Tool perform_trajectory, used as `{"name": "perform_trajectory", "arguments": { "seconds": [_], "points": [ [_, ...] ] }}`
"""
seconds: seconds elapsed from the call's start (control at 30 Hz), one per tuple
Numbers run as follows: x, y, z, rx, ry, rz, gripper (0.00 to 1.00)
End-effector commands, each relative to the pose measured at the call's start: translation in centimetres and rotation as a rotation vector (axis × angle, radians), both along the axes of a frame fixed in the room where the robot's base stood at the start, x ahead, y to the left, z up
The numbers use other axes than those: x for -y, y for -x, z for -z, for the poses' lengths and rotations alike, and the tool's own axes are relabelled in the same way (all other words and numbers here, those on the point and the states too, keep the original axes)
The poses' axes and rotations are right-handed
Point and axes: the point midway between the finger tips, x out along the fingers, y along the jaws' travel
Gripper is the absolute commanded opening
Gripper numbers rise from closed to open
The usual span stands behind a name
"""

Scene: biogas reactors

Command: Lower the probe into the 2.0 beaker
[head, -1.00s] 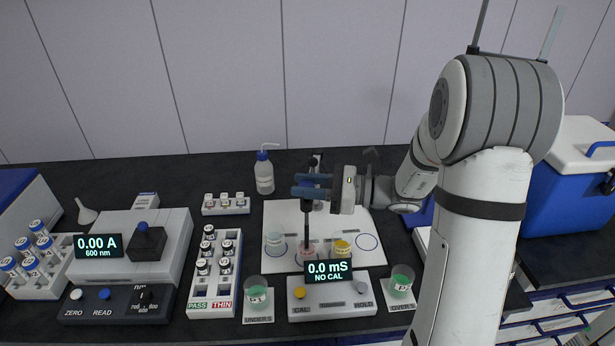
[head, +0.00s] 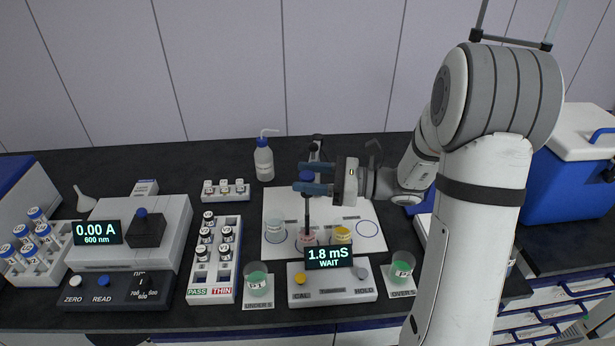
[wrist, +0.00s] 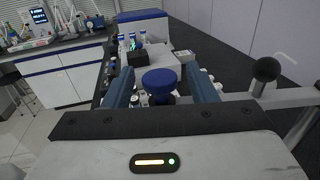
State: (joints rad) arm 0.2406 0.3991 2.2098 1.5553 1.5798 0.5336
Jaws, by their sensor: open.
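The probe has a blue cap (head: 306,176) and a dark shaft (head: 307,212) that stands about upright. Its lower end is at the pink beaker (head: 308,239), the middle of three on the white mat (head: 372,242), and appears to be inside it; the tip is hidden. The beaker labels are too small to read. My gripper (head: 313,177) is open, one finger on each side of the cap. In the wrist view the cap (wrist: 160,82) sits between the two blue fingers, with gaps visible. The conductivity meter (head: 330,257) reads 1.8 mS, WAIT.
A clear beaker (head: 275,231) stands left of the pink one and a yellow beaker (head: 342,235) right of it. Green beakers (head: 258,279) (head: 402,267) flank the meter. A wash bottle (head: 264,160) stands behind. A vial rack (head: 213,260) is to the left.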

Motion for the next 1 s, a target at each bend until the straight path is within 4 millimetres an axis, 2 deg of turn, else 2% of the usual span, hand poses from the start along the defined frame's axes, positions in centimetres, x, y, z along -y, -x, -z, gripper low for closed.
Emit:
{"name": "perform_trajectory", "arguments": {
  "seconds": [0.2,0.4,0.57,1.0],
  "points": [
    [3.7,0.7,0.2,0.002,0.001,0.006,0.52],
    [6.4,1.4,0.2,0.0,0.002,0.004,0.52],
    [7.1,1.6,0.1,-0.001,0.001,0.001,0.52],
    [7.1,1.6,0.1,-0.001,0.002,0.001,0.52]
  ]
}}
